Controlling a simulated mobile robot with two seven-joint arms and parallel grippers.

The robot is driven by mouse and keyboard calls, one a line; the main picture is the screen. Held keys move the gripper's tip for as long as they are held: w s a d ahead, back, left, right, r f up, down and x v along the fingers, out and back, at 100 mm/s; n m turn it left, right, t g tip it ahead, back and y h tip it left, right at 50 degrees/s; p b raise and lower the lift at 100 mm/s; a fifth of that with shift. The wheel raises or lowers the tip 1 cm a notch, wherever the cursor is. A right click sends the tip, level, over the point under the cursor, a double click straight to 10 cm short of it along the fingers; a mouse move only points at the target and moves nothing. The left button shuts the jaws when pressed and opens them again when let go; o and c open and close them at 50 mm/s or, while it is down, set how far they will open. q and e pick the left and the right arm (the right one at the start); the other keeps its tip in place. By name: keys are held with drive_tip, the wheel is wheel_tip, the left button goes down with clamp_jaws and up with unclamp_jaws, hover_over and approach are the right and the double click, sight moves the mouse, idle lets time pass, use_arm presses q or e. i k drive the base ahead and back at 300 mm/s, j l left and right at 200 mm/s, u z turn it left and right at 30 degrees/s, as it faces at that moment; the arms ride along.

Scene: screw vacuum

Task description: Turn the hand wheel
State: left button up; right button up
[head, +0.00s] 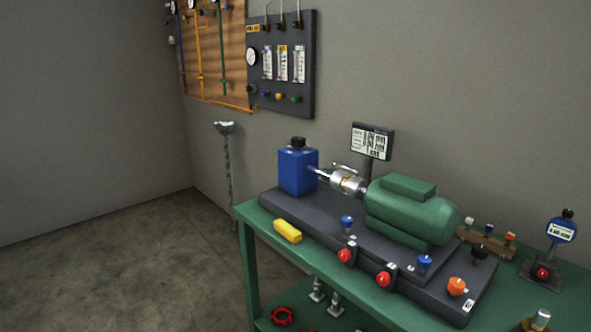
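A red ring-shaped hand wheel (282,317) shows at the bottom edge of the head view, low down at the lower shelf of the green bench (262,232). Its lower part is close to the picture edge, and I cannot tell what it is fixed to. Red round knobs (345,256) and (384,279) sit along the front of the dark machine base (440,290) on the bench top. Neither of my grippers is in view.
A green motor (410,210) and a blue block (298,171) stand on the base, joined by a silver coupling (346,182). A yellow block (287,231) lies at the bench's front left. Metal fittings (335,304) stand beside the wheel. The floor (130,260) at left is clear.

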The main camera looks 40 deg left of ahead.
sight(297, 142)
drive_tip(key=u, duration=1.2)
drive_tip(key=z, duration=0.8)
drive_tip(key=i+j+z, duration=0.1)
drive_tip(key=j+z, duration=0.15)
drive_tip(key=z, duration=0.25)
drive_tip(key=j+z, duration=0.25)
drive_tip(key=z, duration=0.2)
drive_tip(key=j+z, duration=0.6)
drive_tip(key=j, duration=0.15)
drive_tip(key=k+j+z, duration=0.15)
drive_tip(key=j, duration=0.2)
drive_tip(key=k+j+z, duration=0.15)
drive_tip(key=j, duration=0.25)
drive_tip(key=k+j+z, duration=0.2)
drive_tip(key=j, duration=0.15)
drive_tip(key=k+j+z, duration=0.15)
drive_tip(key=j, duration=0.2)
drive_tip(key=i, duration=0.05)
